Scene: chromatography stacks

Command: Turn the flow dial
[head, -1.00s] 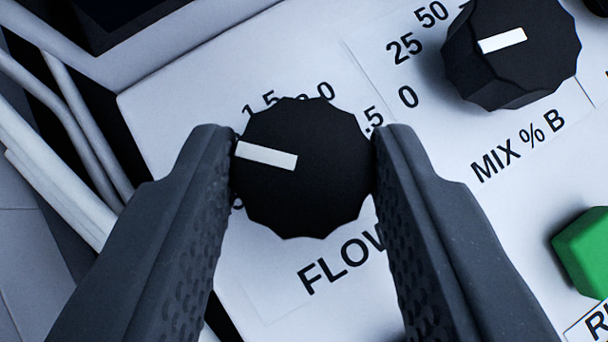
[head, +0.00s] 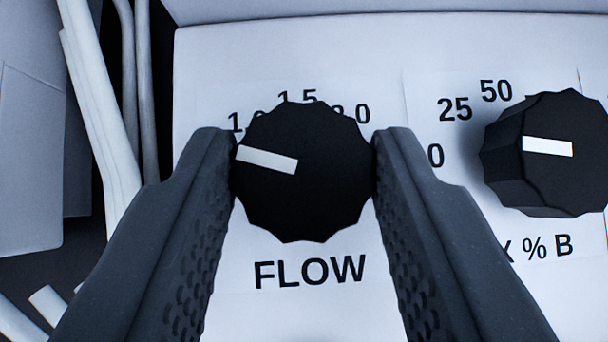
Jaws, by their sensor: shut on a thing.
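The flow dial (head: 310,190) is a black faceted knob in the middle of the head view, above the printed word FLOW. Its white pointer mark (head: 267,160) points left and slightly up, just below the partly covered 1.0. The 1.5 shows above the dial and the 2.0, partly covered, at its upper right. My gripper (head: 304,165) is shut on the dial, one finger touching each side. The left finger hides the part of the scale the pointer aims at.
The black MIX % B dial (head: 555,155) stands close to the right of my right finger on the same white panel (head: 300,45). White tubes (head: 105,130) run down at the left, beside the panel edge.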

